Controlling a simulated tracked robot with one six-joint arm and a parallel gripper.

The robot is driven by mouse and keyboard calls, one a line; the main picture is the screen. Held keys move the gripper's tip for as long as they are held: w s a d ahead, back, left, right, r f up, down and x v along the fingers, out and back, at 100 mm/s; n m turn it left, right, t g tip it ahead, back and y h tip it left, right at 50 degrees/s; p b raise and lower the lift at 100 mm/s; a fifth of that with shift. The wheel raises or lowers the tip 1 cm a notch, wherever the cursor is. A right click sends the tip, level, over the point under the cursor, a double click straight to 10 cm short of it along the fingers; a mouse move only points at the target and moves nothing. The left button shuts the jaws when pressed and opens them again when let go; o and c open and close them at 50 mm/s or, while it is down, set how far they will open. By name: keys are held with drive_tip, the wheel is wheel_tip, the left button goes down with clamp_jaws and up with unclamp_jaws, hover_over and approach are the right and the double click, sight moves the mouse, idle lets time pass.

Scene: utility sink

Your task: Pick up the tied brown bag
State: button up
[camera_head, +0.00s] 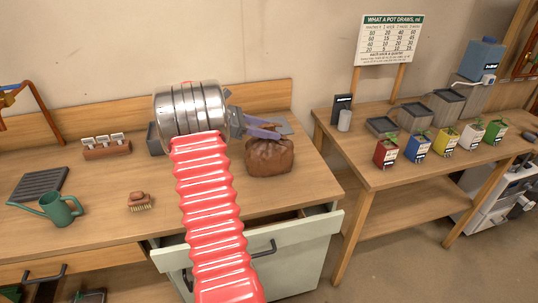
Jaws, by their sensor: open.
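The brown bag (270,158) sits on the wooden counter near its right end, behind a partly open drawer. It is dark brown and rounded, and its top is partly covered by my gripper. My gripper (277,129) is open at the top of the bag, with its purple-grey fingers pointing right. The frame does not show whether the fingers touch the bag. The bag's tie is hidden or too small to make out.
An open drawer (247,242) juts out below the counter. A green watering can (60,209), a brush (139,201) and a dark ribbed tray (40,184) lie left. Coloured plant pots (418,146) stand on the right table (380,178), across a gap.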

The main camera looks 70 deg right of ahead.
drive_tip(key=shift+s+d, duration=0.1)
idle(0.5)
drive_tip(key=shift+f, duration=0.15)
drive_tip(key=c, duration=1.1)
drive_tip(key=shift+f, duration=0.25)
drive_tip(key=shift+r, duration=0.15)
